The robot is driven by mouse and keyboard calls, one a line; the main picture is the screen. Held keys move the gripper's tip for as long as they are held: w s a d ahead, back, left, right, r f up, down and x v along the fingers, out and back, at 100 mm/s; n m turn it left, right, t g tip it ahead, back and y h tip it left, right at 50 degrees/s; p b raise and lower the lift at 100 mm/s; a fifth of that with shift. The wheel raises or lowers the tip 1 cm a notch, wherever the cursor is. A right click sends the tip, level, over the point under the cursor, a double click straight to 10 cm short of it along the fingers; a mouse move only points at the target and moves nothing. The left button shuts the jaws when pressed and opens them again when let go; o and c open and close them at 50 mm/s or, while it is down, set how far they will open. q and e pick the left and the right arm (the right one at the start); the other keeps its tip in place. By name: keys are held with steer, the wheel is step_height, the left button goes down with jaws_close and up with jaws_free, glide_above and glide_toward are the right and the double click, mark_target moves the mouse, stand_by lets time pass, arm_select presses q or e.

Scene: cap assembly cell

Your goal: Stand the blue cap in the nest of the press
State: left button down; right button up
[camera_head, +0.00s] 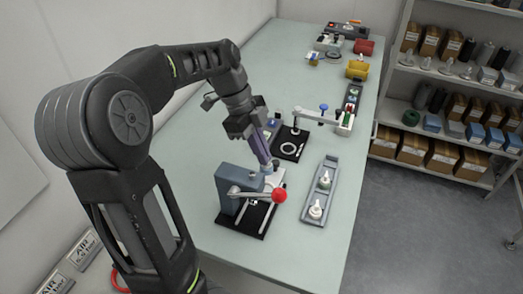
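The press (229,186) has a blue-grey body, a dark base plate and a lever with a red ball (279,196). It stands on the near part of the bench. My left gripper (269,166) comes down from above, with its fingertips just behind and above the press. The fingers are seen nearly edge-on, so their gap does not show. A small pale blue patch shows at the fingertips; I cannot tell whether it is the blue cap or part of the press. The nest is partly hidden by the press head and lever. My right gripper is not in view.
A grey tray (334,197) with two white-topped bottles stands right of the press. A black fixture with a white ring (289,147) and a lever arm stand behind it. Bins and devices line the far bench (285,75). A stocked shelf (395,105) stands right.

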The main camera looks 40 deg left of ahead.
mark_target(262, 171)
arm_select(q)
step_height(262, 171, down, 5)
steer(key=b, duration=0.3)
steer(key=shift+r, duration=0.15)
steer(key=shift+f+b, duration=0.75)
steer(key=shift+b, duration=0.15)
steer(key=shift+f+b, duration=0.25)
steer(key=shift+b, duration=0.15)
steer(key=shift+f, duration=0.1)
steer(key=shift+f+b, duration=0.35)
steer(key=shift+b, duration=0.15)
stand_by(0.4)
steer(key=c, duration=2.1)
jaws_free()
